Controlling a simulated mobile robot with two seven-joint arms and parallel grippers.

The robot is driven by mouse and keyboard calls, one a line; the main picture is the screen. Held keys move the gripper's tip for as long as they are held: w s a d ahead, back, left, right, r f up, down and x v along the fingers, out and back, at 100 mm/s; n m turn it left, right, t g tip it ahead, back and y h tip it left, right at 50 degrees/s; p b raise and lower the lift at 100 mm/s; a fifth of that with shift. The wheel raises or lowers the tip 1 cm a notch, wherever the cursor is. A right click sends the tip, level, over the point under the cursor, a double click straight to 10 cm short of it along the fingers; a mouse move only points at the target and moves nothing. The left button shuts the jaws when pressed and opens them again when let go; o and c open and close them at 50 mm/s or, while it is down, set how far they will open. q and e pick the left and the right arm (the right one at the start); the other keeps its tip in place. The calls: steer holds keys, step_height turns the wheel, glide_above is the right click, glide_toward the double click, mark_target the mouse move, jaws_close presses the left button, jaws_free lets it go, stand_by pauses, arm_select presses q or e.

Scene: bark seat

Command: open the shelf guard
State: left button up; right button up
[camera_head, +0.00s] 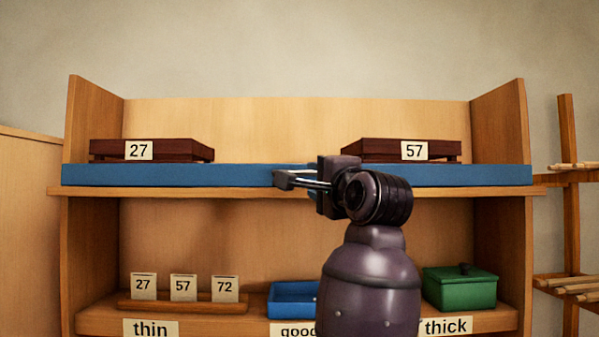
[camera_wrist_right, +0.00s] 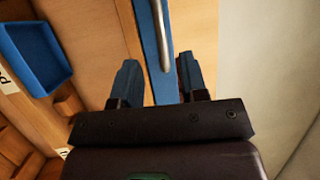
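The shelf guard (camera_head: 160,175) is a long blue bar along the front edge of the upper shelf, upright across its full width. In the right wrist view the guard (camera_wrist_right: 146,30) runs down between my fingers, with a thin metal handle (camera_wrist_right: 160,35) on its face. My right gripper (camera_head: 297,180) is in front of the guard's middle and hides part of it and of the handle. In the wrist view my right gripper (camera_wrist_right: 157,82) is open, its fingers either side of the handle; I cannot tell whether they touch the guard. My left gripper is not in view.
Dark wooden trays labelled 27 (camera_head: 150,150) and 57 (camera_head: 400,150) sit behind the guard. Below are a card rack (camera_head: 180,305), a blue tray (camera_head: 291,302) and a green lidded box (camera_head: 459,290). A wooden rack (camera_head: 569,200) stands at right.

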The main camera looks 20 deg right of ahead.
mark_target(302, 174)
steer(key=p+x, duration=0.2)
steer(key=x, duration=0.6)
steer(key=shift+w+r, duration=0.1)
steer(key=shift+w, duration=0.25)
jaws_close()
